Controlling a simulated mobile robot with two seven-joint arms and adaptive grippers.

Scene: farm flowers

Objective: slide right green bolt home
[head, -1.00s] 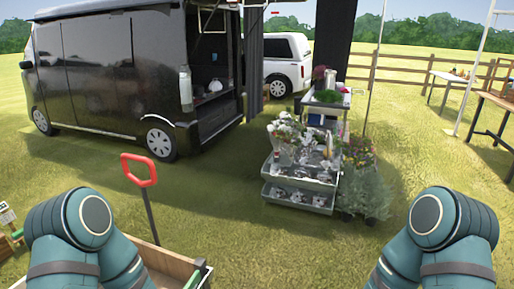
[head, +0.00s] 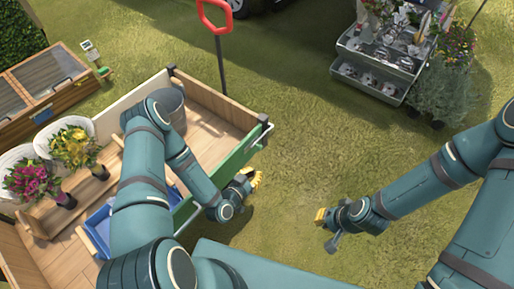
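A wooden cart (head: 213,105) stands at the left with a green side panel (head: 237,158) along its right side. A small grey and green fitting (head: 264,123) sits at the panel's far corner; I cannot tell for sure that it is the right green bolt. My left arm reaches across the cart, hiding part of the panel. My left gripper (head: 252,179), with yellow fingertips, is just outside the panel, below the fitting and apart from it. My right gripper (head: 321,216) hangs over the grass to the right, pointing left. Both grippers are too small to judge their opening.
The cart holds a grey bucket (head: 171,106), a blue tray (head: 103,231) and flower bouquets (head: 73,146). A red-handled tool (head: 216,18) stands upright behind the cart. A wooden cold frame (head: 45,83) is at the far left, and a flower stand (head: 375,62) at the back right. Grass between is clear.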

